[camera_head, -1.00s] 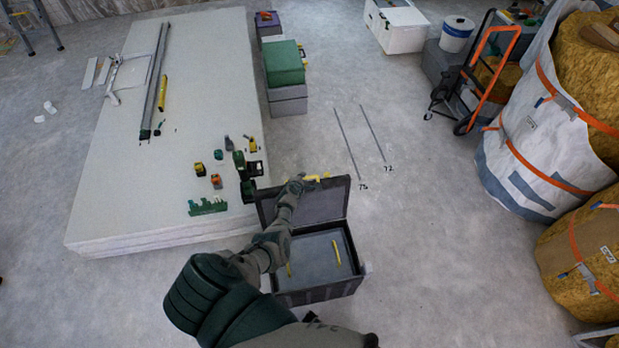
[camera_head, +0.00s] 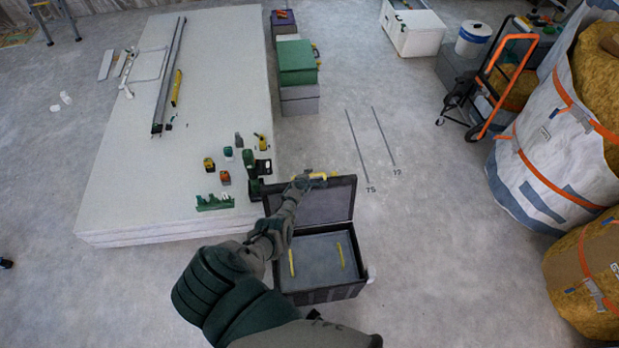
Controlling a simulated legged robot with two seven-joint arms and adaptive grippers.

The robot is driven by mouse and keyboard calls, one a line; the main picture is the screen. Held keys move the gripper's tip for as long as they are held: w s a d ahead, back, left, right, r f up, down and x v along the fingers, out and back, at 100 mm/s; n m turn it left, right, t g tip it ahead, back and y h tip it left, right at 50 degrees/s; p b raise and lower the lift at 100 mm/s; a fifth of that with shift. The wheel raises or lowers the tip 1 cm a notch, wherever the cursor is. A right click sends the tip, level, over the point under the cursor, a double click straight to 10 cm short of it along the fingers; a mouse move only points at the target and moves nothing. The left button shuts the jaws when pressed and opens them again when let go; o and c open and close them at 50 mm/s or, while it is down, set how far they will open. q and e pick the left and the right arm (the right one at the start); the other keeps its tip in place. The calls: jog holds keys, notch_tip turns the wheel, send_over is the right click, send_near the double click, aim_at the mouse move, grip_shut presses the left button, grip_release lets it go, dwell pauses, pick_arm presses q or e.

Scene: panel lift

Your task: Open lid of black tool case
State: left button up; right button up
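The black tool case (camera_head: 320,295) stands on the floor at the lower middle of the head view. Its lid (camera_head: 325,205) is raised and tilted back, so the inside shows a grey tray (camera_head: 318,262) with two yellow strips. My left gripper (camera_head: 310,180) is at the top edge of the lid, by a yellow part (camera_head: 322,176) there. The fingers are small and partly merged with the lid edge, so I cannot tell whether they are open or shut. My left arm covers the left side of the case. My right gripper is not in view.
A low stack of white panels (camera_head: 120,190) lies left, bearing tools and long rails. Green and grey boxes (camera_head: 298,62) stand beside it. A hand truck (camera_head: 490,75) and large bags (camera_head: 560,150) stand right. Floor right of the case is clear.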

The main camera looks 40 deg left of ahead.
pick_arm(q)
jog(key=shift+d, duration=0.15)
jog(key=shift+s+r, duration=0.15)
jog(key=shift+s, duration=0.4)
jog(key=s+d, duration=0.4)
jog(key=s, duration=0.7)
jog(key=shift+s+d, duration=0.15)
jog(key=shift+r, duration=0.1)
jog(key=s+r+p, duration=0.3)
jog(key=s+r, duration=0.1)
jog(key=r, duration=0.5)
jog(key=s+a+r+p, duration=0.1)
jog(key=s+r+p, duration=0.3)
jog(key=r, duration=0.4)
jog(key=shift+s+r, duration=0.4)
jog(key=shift+s, duration=0.1)
